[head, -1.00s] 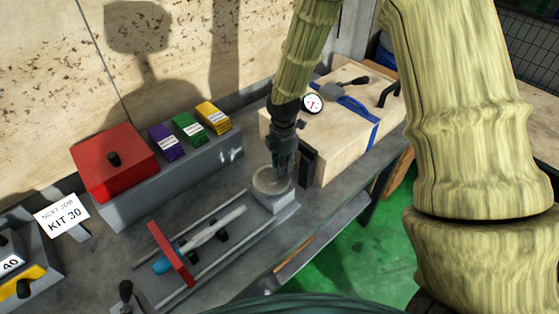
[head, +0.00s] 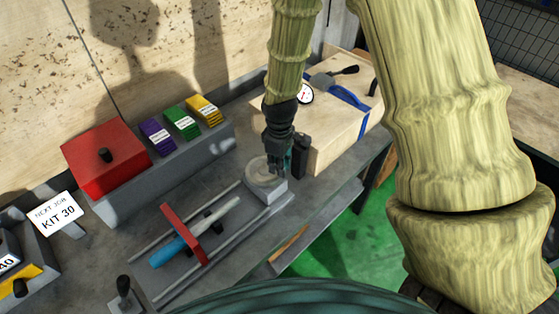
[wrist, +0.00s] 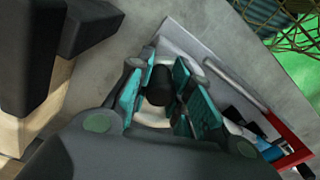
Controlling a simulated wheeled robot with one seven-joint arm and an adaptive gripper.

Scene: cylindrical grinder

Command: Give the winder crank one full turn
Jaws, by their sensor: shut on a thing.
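The winder is a grey block with a pale round disc (head: 262,176) on top, at the right end of two parallel rails (head: 225,228). My gripper (head: 278,168) points down over the disc's right side. In the wrist view, its teal-padded fingers are closed around the crank's black knob (wrist: 159,86). The crank's arm is mostly hidden by the gripper. A red upright plate (head: 184,234) stands across the rails, around or against a blue and white rod (head: 172,252). The red plate also shows in the wrist view (wrist: 291,150).
A wooden box (head: 330,130) with a blue strap and a gauge (head: 305,93) stands close behind the winder. A red box (head: 106,157) and coloured packs (head: 182,122) sit on a grey block at the back left. A black-knobbed lever (head: 123,284) stands in front.

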